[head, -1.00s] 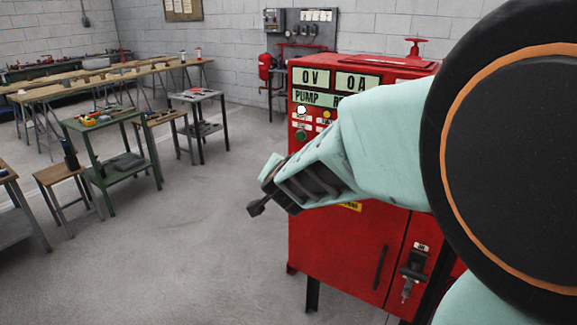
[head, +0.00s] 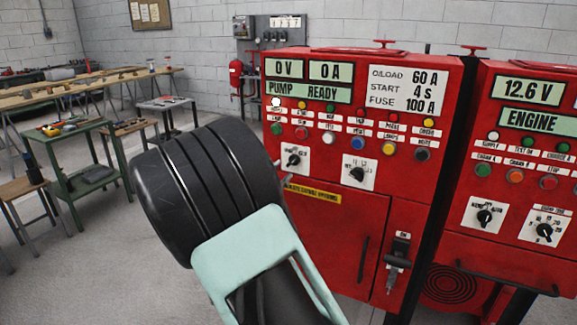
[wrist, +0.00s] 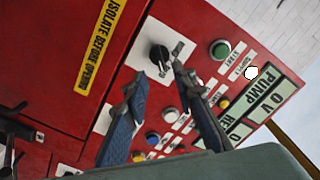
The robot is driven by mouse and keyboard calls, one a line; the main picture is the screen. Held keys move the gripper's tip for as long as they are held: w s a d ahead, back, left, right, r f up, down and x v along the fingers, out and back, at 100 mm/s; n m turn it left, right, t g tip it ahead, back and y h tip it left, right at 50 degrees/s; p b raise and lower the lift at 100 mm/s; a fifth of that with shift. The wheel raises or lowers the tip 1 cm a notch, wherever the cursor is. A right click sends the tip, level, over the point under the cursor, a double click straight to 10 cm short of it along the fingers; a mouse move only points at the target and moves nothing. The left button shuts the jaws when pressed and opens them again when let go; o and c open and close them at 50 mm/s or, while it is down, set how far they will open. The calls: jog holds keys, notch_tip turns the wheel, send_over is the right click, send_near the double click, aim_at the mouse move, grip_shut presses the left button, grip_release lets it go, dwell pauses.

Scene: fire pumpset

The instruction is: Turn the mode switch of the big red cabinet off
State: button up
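The big red cabinet (head: 330,225) with the "PUMP READY" display stands in the middle of the head view. It has two black rotary switches on white plates: a left switch (head: 294,160) and a right switch (head: 357,174). Their position labels are too small to read, so I cannot tell which is the mode switch. In the wrist view, the left switch (wrist: 160,55) is just beyond my gripper (wrist: 155,77). The gripper is open, with its fingers apart and nothing visible between them; one tip overlaps the switch plate's edge. My arm hides the fingers in the head view.
Push buttons and lamps (head: 330,125) sit above the switches. A lever handle (head: 398,258) marked ON and a door handle (head: 363,258) are lower down. Another red cabinet (head: 520,190) stands at right. Workbenches (head: 90,150) are at left, with open floor between.

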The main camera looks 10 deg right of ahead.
aim_at(292, 162)
jog(key=x, duration=0.6)
jog(key=shift+c, duration=0.4)
grip_shut()
